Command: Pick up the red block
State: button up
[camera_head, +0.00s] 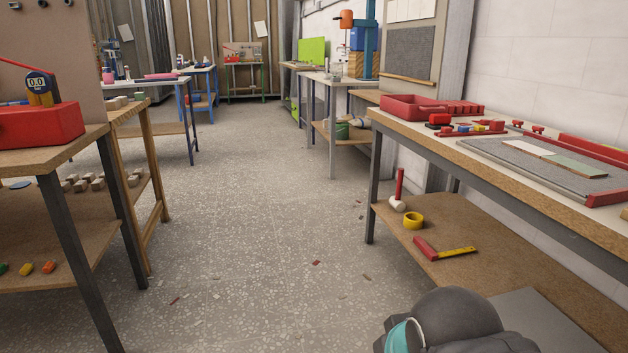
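Several red things are in view, and I cannot tell for sure which one is the red block. Small red block-like pieces (439,119) lie among blue and yellow ones on the right workbench (478,140). A large red box-shaped thing (40,126) sits on the left workbench (50,153). A dark grey rounded part of my arm with a teal band shows at the bottom right. My gripper's fingers are not in view.
The right bench also bears a red tray (413,107) and a grey board (540,158). Its lower shelf holds a mallet (398,203), yellow tape (413,221) and a red-and-yellow square (443,250). The speckled floor (250,220) between the benches is mostly clear, with small chips.

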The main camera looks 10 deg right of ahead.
aim_at(437, 120)
jog(key=z, duration=0.5)
jog(key=i, duration=1.7)
jog(key=z, duration=0.5)
